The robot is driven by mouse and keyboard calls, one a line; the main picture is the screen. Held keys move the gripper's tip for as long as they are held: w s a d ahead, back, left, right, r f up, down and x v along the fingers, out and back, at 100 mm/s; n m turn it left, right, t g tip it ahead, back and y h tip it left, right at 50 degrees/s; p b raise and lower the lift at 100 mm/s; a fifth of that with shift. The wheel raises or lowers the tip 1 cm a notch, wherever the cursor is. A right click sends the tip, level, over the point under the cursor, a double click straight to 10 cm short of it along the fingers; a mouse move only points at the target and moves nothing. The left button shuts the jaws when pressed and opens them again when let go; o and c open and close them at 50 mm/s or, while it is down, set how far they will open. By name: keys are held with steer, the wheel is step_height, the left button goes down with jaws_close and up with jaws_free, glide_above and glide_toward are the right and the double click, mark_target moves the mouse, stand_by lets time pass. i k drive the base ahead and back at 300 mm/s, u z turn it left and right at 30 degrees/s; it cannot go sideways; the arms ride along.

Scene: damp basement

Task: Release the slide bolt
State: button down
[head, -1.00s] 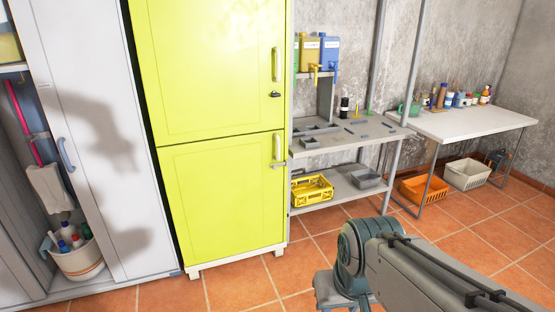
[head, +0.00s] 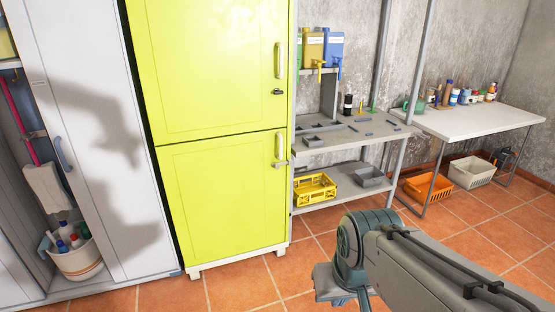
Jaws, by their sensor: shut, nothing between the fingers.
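A tall yellow-green cabinet (head: 215,90) with an upper and a lower door stands in the middle of the head view. Both doors look closed. A small grey metal fitting, which looks like the slide bolt (head: 281,164), sits at the right edge of the lower door by its pale handle (head: 280,146). It is too small to tell its exact position. A dark fitting (head: 277,92) sits below the upper door's handle (head: 279,60). My arm reaches in from the lower right, apart from the cabinet. My gripper's fingers do not show.
A grey locker (head: 90,130) stands at left, beside an open compartment with a bucket (head: 78,262). At right are a shelf unit (head: 355,135) with a yellow crate (head: 315,188) and a table (head: 480,122) with bottles. The tiled floor before the cabinet is largely clear.

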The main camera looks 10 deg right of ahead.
mark_target(276, 165)
steer(key=u, duration=0.05)
steer(key=i, duration=2.15)
steer(key=z, duration=0.15)
